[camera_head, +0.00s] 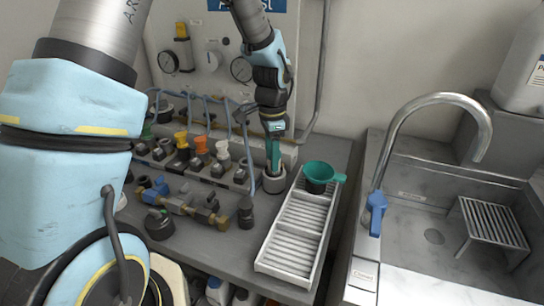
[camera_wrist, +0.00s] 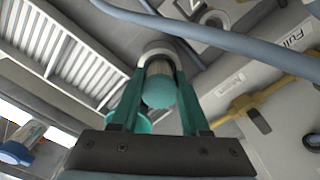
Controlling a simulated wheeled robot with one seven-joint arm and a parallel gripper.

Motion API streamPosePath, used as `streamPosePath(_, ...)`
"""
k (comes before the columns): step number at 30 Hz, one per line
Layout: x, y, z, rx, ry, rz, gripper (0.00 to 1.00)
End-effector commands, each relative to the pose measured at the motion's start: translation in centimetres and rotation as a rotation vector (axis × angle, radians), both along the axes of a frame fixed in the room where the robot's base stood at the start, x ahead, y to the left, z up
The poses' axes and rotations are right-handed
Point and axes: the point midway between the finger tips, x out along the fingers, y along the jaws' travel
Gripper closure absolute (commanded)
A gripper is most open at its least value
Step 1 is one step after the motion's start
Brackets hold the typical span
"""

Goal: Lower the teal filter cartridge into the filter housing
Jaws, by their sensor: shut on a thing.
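The teal filter cartridge (camera_wrist: 158,91) shows in the wrist view between my gripper's two teal fingers, with a round teal end toward the camera and a paler body beyond. My gripper (camera_wrist: 160,76) is shut on it. The filter housing (camera_head: 273,185) is a pale round cup on the counter. In the head view my gripper (camera_head: 273,160) points down right over it. In the wrist view the cartridge's far end lines up with the housing's pale rim (camera_wrist: 152,46); how deep it sits inside is hidden.
Valves with coloured knobs (camera_head: 201,146) and a blue hose (camera_head: 250,150) are close on the left. A sink (camera_head: 432,237) with a tap is further right.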

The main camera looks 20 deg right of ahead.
Motion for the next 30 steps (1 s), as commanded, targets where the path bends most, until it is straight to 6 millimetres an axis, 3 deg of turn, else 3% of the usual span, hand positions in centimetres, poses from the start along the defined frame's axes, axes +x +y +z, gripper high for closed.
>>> streamPosePath(12,0.0,0.0,-1.4,0.000,0.000,0.000,1.00)
streamPosePath(13,0.0,0.0,-1.4,0.000,0.000,0.000,0.53)
streamPosePath(22,0.0,0.0,-1.4,0.000,0.001,0.000,0.20)
streamPosePath(30,0.0,0.0,-1.3,0.000,0.000,0.000,0.20)
